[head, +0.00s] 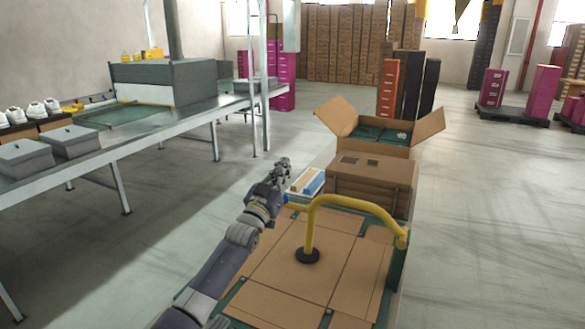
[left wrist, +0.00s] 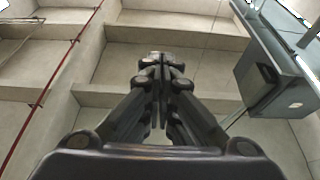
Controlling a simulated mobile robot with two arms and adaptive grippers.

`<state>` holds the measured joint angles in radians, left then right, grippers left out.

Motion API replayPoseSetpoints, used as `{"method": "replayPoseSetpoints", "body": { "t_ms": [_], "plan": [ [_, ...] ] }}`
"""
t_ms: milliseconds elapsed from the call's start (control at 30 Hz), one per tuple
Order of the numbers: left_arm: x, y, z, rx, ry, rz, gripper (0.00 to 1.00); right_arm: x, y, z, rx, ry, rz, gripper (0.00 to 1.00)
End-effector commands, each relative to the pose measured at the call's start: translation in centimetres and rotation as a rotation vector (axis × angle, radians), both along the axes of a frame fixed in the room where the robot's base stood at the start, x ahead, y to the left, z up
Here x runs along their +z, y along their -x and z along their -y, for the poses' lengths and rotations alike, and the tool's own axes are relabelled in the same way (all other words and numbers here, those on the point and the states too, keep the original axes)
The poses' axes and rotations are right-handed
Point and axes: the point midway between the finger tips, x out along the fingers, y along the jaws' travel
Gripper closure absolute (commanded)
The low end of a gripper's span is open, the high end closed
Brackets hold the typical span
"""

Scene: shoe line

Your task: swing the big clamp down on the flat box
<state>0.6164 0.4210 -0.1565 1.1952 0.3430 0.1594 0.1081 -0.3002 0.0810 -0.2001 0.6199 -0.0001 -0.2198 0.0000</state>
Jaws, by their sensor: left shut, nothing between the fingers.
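The big clamp (head: 345,203) is a yellow bent bar with its hinge end at the right edge of the flat box. Its upright stem goes down to a round black foot (head: 307,256), which appears to rest on the top of the box. My right gripper is not in view.
Behind the flat box stand a closed carton (head: 370,180) and an open carton (head: 412,125) with dark green contents. A blue, white and yellow item (head: 308,182) lies beside them. A conveyor table (head: 150,125) with grey boxes is at left.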

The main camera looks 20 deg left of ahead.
Motion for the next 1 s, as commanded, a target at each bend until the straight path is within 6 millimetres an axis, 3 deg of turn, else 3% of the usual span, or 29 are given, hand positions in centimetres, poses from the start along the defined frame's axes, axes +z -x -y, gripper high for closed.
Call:
{"method": "replayPoseSetpoints", "body": {
  "t_ms": [200, 300, 700, 1000],
  "plan": [
    [4.1, -0.2, -0.1, 0.001, 0.0, 0.004, 1.0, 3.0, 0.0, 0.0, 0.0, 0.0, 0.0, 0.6],
    [2.5, 1.1, 0.1, -0.002, 0.002, -0.001, 1.0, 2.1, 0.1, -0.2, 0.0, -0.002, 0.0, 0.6],
    [0.4, 7.1, 0.5, 0.0, 0.0, 0.0, 1.0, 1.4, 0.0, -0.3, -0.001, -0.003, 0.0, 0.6],
    [-0.2, 9.0, 0.7, 0.0, 0.0, 0.002, 1.0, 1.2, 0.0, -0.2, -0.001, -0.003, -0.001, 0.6]
  ]
}}
